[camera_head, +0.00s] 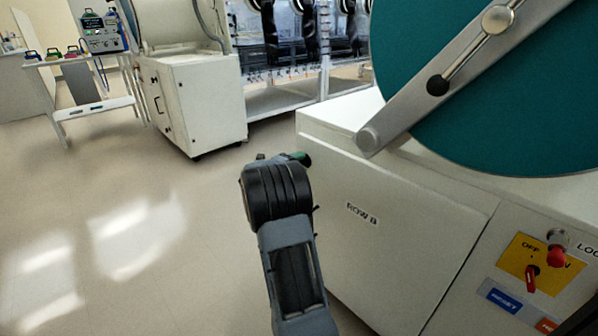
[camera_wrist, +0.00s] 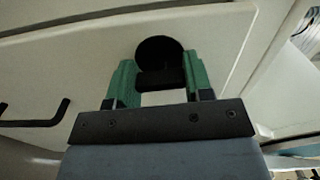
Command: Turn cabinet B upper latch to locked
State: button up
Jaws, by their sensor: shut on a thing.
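In the wrist view my gripper (camera_wrist: 160,82) has its two green fingers on either side of a black latch (camera_wrist: 158,52) with a round head, and is shut on it. The latch is on a pale cabinet panel (camera_wrist: 75,60). Its lettering and lock marks do not show, so I cannot tell its setting. In the head view my gripper (camera_head: 299,158) is at the left edge of the white cabinet labelled ROW B (camera_head: 400,215). One green fingertip shows there; the latch is hidden behind my arm and the cabinet's corner.
A bent black handle (camera_wrist: 38,116) stands out from the panel left of my gripper. A large teal round door (camera_head: 480,100) with a grey bar sits above the cabinet. A yellow switch plate (camera_head: 515,270) is on its front. Open floor (camera_head: 110,200) lies to the left.

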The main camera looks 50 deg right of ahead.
jog(key=shift+m+b, duration=0.4)
jog(key=shift+m, duration=0.1)
jog(key=o, duration=0.9)
jog(key=shift+a, duration=0.15)
jog(key=a+p, duration=0.1)
jog(key=a, duration=0.3)
jog(key=a+p, duration=0.1)
jog(key=a, duration=0.4)
jog(key=w+a+p, duration=0.1)
jog(key=a, duration=0.3)
jog(key=shift+a, duration=0.25)
jog(key=shift+r+p, duration=0.1)
jog(key=shift+p, duration=0.25)
